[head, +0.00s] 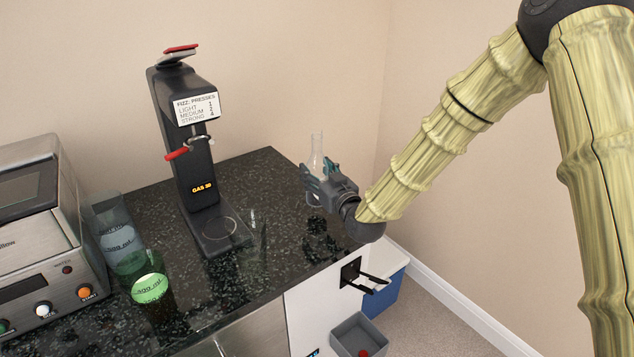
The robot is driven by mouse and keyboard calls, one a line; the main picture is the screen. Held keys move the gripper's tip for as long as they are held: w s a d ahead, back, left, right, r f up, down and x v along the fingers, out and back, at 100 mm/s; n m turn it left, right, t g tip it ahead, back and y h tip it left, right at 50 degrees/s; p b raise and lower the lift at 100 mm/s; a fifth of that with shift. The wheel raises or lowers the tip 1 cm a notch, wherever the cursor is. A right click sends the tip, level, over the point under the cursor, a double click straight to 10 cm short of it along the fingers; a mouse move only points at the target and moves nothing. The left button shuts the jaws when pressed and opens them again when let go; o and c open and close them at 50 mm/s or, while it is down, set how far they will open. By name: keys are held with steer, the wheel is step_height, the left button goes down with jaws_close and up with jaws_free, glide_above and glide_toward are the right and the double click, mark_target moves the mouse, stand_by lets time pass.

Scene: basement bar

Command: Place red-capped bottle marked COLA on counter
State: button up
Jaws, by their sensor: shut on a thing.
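My gripper (318,180) is at the right end of the dark speckled counter (270,180). It is shut on a clear glass bottle (317,147), which stands upright between the fingers. The bottle's slim neck shows above the fingers, and I see no red cap on it. The fingers cover its middle, so no COLA marking can be read. Its lower end is close to the counter top; I cannot tell whether it touches.
A black fizz machine (185,140) with a red lever stands at the middle back. A clear vessel (112,222) and a green one (150,287) stand left, beside a steel appliance (40,240). A grey bin (345,332) holding something red is below the counter's right end.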

steer(key=shift+f+p, duration=0.45)
steer(key=shift+f, duration=1.25)
steer(key=shift+f, duration=0.1)
steer(key=shift+f, duration=0.1)
steer(key=o, duration=1.6)
steer(key=shift+c, duration=0.2)
steer(key=shift+s, duration=0.1)
steer(key=shift+r, duration=0.2)
steer(key=b+v, duration=0.3)
steer(key=v, duration=0.9)
steer(key=shift+a, duration=0.1)
